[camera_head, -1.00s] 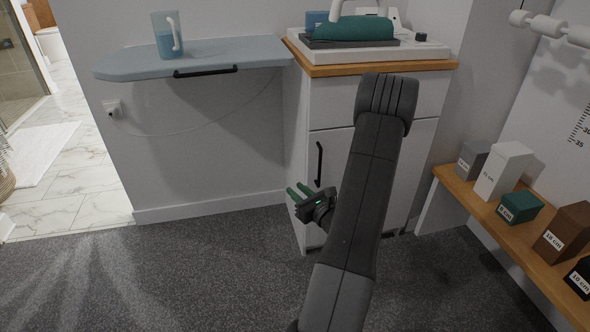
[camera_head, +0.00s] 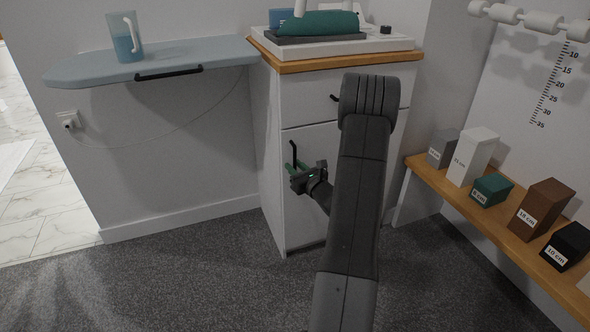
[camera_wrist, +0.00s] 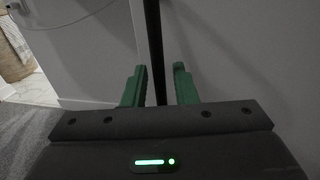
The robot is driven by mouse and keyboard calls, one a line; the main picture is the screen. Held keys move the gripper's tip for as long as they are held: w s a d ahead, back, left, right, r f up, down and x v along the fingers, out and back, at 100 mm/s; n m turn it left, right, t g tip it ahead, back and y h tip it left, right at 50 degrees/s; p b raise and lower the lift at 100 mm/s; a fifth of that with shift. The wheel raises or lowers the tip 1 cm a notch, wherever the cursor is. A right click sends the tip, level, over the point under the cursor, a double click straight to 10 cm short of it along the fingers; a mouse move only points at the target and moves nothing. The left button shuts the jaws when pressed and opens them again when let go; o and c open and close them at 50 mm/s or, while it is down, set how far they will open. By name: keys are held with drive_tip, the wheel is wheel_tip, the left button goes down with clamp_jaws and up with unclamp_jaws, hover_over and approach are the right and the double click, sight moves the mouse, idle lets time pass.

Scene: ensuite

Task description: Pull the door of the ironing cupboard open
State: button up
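The ironing cupboard is a white cabinet with a wooden top (camera_head: 330,64). Its lower door (camera_head: 320,145) looks shut and carries a black upright bar handle (camera_head: 293,153). My gripper (camera_head: 290,168) is at that handle, its green fingers pointing toward the door. In the wrist view the handle (camera_wrist: 153,45) runs down between the two fingers of my gripper (camera_wrist: 160,88), closer to the left one. The fingers are apart. Whether either one touches the bar cannot be told. My arm hides the right part of the door.
A blue-grey ironing board (camera_head: 160,65) with a jug (camera_head: 126,40) juts out left of the cupboard. A wooden shelf (camera_head: 470,203) with several labelled boxes stands at the right. Grey carpet (camera_head: 190,280) in front is clear.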

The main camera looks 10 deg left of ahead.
drive_tip(key=shift+w+a, duration=0.15)
clamp_jaws()
